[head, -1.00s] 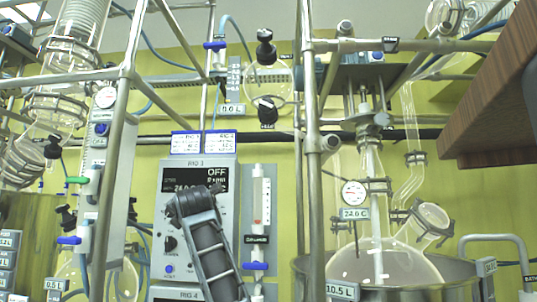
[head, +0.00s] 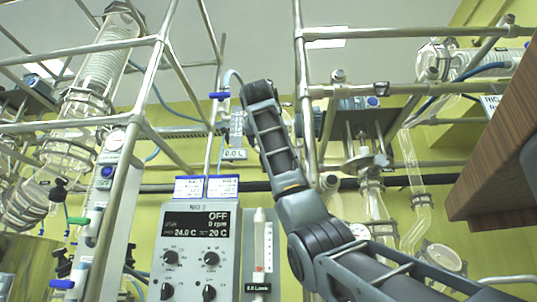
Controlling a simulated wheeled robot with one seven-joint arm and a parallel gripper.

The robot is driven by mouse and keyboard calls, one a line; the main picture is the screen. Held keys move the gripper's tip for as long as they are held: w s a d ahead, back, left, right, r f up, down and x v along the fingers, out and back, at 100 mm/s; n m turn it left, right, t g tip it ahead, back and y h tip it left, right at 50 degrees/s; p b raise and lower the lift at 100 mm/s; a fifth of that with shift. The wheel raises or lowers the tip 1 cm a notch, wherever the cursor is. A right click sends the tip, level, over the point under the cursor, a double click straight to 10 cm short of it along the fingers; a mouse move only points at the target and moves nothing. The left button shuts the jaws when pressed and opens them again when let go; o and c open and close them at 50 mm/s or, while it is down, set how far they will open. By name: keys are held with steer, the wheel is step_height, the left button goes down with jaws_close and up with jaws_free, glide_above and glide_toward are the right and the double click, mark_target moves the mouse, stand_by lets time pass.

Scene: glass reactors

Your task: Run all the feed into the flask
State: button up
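My arm reaches up across the middle of the head view, its dark far end in front of the place where the round glass feed bulb hangs. The bulb is almost wholly hidden. A level tag reading 0.0 L (head: 233,154) shows left of the arm. A blue-handled valve (head: 219,96) sits on the tube above it. No gripper fingers can be made out. The flask is mostly hidden by my arm and the lower picture edge; glass necks at right (head: 416,190) show above it, with a stirrer drive (head: 362,163) over them.
A control unit (head: 198,246) reads OFF, 0 rpm, 24.0 C and 20 C. A flow tube (head: 260,243) stands beside it. Metal frame bars (head: 299,110) cross the view close to my arm. A brown wooden edge (head: 497,168) juts in at right. Coiled glass condensers (head: 101,70) stand at left.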

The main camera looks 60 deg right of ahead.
steer(key=p+x, duration=0.1)
steer(key=x, duration=0.6)
steer(key=shift+w+f, duration=0.1)
steer(key=c, duration=1)
